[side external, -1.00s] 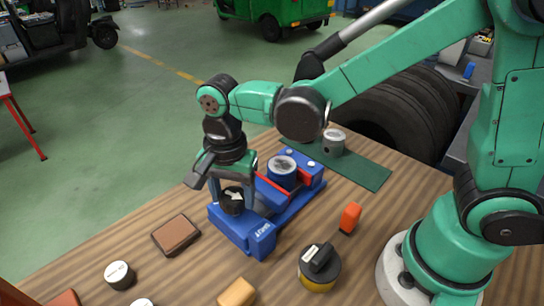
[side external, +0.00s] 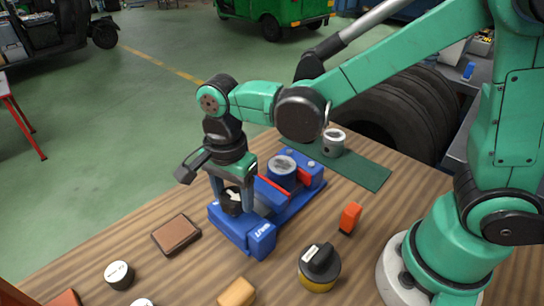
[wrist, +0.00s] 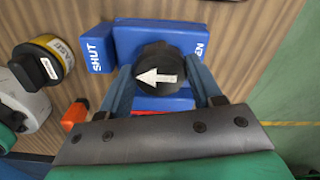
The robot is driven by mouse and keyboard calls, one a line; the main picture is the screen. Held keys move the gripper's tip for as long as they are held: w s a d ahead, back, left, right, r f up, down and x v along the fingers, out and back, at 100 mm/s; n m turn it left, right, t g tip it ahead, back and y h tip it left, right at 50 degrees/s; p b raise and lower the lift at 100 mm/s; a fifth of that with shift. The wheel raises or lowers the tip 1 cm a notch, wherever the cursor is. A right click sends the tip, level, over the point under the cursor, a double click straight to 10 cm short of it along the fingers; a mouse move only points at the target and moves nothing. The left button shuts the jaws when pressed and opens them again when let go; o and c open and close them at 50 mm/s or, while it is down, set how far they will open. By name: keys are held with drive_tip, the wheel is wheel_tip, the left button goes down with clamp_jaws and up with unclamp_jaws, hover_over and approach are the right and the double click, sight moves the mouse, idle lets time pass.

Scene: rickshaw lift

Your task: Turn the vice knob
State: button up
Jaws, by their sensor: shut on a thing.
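The blue vice (side external: 244,238) stands on the wooden bench. Its black knob (side external: 231,207) has a white arrow on top. In the wrist view the knob (wrist: 158,57) sits between the words SHUT on the left and OPEN on the right, the latter partly hidden. The arrow points left, towards the SHUT side. My gripper (side external: 233,200) points down over the vice, shut on the knob with one finger on each side; it also shows in the wrist view (wrist: 163,84).
A black and yellow switch (side external: 319,267) and an orange block (side external: 350,217) stand right of the vice. A brown pad (side external: 176,235) and a black round piece with a white top (side external: 119,274) lie left. A metal cylinder (side external: 334,141) stands on a green mat (side external: 360,171) behind.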

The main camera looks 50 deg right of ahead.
sight(233, 194)
drive_tip(key=o, duration=1.3)
drive_tip(key=shift+c, duration=0.2)
drive_tip(key=shift+r, duration=2.8)
drive_tip(key=s+d+r+n+t, duration=0.1)
drive_tip(key=s+d+n+t, duration=0.2)
drive_tip(key=d+n+t, duration=0.4)
drive_tip(key=d+n, duration=0.5)
drive_tip(key=n, duration=0.3)
